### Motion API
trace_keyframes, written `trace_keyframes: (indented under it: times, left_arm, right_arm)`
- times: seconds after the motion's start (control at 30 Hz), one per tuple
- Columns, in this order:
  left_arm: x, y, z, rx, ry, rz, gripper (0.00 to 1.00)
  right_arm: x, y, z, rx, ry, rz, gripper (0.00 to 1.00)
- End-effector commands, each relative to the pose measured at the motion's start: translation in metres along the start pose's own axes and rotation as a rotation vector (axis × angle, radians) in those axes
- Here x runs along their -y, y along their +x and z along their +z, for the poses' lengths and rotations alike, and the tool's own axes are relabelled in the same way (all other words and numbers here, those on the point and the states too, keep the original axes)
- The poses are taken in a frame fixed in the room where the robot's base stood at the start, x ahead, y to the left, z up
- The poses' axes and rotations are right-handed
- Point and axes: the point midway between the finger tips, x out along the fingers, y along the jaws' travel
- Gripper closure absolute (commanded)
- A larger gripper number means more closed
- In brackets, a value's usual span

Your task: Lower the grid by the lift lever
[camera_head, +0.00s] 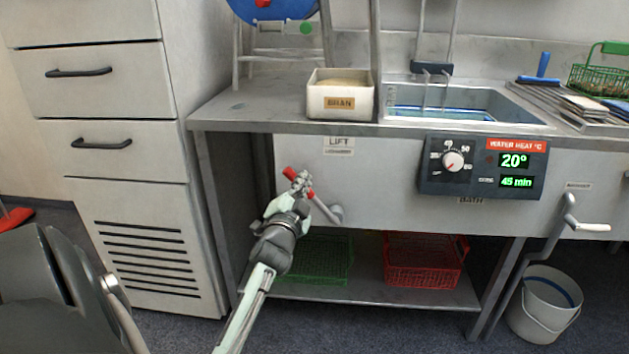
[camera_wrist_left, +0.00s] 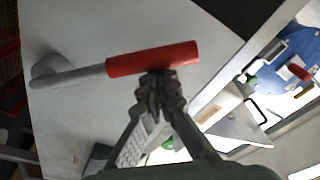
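The lift lever is a grey arm with a red handle (camera_head: 289,173), under the LIFT label on the sink unit's front. It slants up and left from its pivot (camera_head: 337,213). My left gripper (camera_head: 302,184) is at the middle of the red handle, with red showing on both sides. In the left wrist view the fingers (camera_wrist_left: 160,84) are together and their tips meet the edge of the red handle (camera_wrist_left: 130,62), which lies across them. I see no handle between the fingers. The lift grid (camera_head: 436,90) is partly visible in the blue-edged bath. My right gripper is not in view.
A BRAN box (camera_head: 340,102) stands on the counter above the lever. The water heat panel (camera_head: 483,167) is to the right. Green (camera_head: 318,262) and red (camera_head: 425,262) crates sit on the lower shelf. A crank (camera_head: 572,222) and bucket (camera_head: 545,306) are at right.

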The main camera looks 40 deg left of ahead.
Motion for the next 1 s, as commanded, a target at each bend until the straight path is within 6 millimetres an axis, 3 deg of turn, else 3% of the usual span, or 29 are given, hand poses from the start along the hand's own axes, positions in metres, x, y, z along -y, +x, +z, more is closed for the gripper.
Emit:
trace_keyframes:
  times: [0.4, 1.0]
  left_arm:
    - [0.000, -0.003, 0.018, 0.004, -0.108, -0.013, 1.00]
    - [0.003, 0.000, 0.018, 0.013, -0.111, -0.011, 1.00]
  right_arm:
    - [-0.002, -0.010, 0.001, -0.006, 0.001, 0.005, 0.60]
    - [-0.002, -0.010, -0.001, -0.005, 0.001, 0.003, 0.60]
